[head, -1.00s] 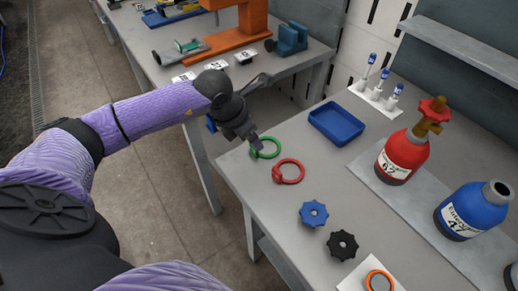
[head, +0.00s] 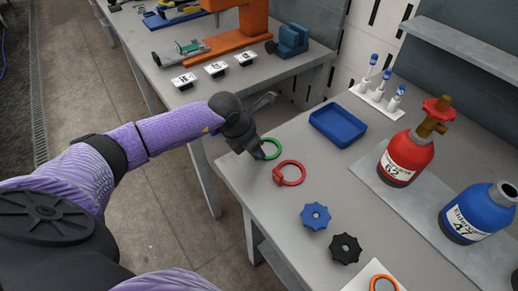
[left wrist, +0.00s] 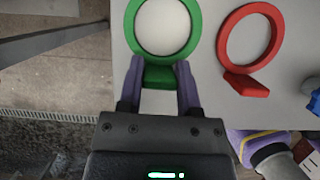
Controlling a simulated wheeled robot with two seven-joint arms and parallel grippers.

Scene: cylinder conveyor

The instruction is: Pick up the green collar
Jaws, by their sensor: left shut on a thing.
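The green collar (head: 274,146) lies near the left corner of the grey table, and its ring shows clearly in the left wrist view (left wrist: 196,30). My left gripper (head: 262,155) is at the collar's near side. In the left wrist view its two fingers (left wrist: 162,80) are shut on the collar's small green block, with the ring beyond the fingertips. In the head view the gripper hides part of the collar, and I cannot tell whether the collar is off the table. My right gripper is not in view.
A red collar (head: 291,174) lies close to the right of the green one. A blue tray (head: 338,125), a blue knob (head: 315,216) and a black knob (head: 345,249) share the table. A red bottle (head: 405,158) and a blue bottle (head: 470,215) stand at the right.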

